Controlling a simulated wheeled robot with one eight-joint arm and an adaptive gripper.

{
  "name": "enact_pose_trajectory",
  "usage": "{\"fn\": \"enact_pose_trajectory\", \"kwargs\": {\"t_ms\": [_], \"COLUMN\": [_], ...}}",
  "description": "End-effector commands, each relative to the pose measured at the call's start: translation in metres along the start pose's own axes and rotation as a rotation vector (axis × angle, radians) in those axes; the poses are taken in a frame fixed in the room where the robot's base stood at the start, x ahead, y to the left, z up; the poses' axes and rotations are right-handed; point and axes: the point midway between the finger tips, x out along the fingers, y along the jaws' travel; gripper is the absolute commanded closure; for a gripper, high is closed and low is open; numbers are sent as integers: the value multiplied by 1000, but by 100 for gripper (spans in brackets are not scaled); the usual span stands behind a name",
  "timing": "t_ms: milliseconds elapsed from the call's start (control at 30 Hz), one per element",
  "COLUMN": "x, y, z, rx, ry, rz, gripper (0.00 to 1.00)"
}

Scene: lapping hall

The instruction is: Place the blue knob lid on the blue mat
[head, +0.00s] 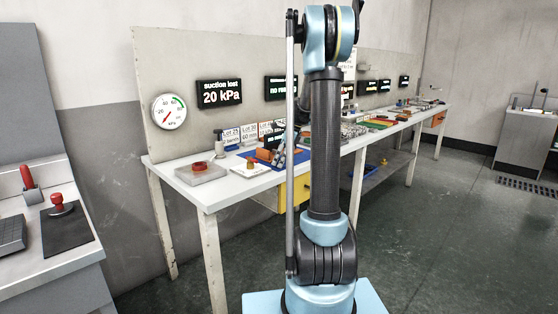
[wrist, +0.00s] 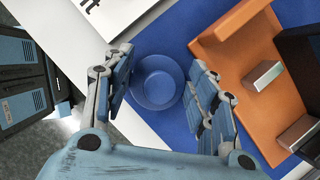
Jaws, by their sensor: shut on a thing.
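The blue knob lid (wrist: 158,82) is round, with a paler knob in its middle. It shows in the wrist view between the two fingers of my gripper (wrist: 160,86), which is shut on it. The blue mat (wrist: 172,134) lies below the lid and fingers; the near-equal blues make it hard to tell whether the lid touches the mat or is held above it. In the head view the mat (head: 254,154) lies on the long white bench, and my gripper (head: 280,154) is over it, partly hidden by my arm. The lid cannot be made out there.
An orange holder (wrist: 232,55) with metal blocks and a dark part stands on the mat, close right of the fingers. White signs (head: 249,132) stand behind.

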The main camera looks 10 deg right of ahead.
Motion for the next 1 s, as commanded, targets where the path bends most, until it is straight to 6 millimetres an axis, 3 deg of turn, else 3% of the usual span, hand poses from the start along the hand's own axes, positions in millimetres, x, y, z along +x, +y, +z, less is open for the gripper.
{"fn": "enact_pose_trajectory", "kwargs": {"t_ms": [200,233,300,333,767,1000], "x": [3,3,3,3,-1,-35], "y": [0,0,0,0,0,0], "z": [-1,-1,-1,-1,0,2], "rx": [0,0,0,0,1,4], "ry": [0,0,0,0,0,0], "rz": [0,0,0,0,0,-1], "gripper": [81,45,30,28,28,28]}}
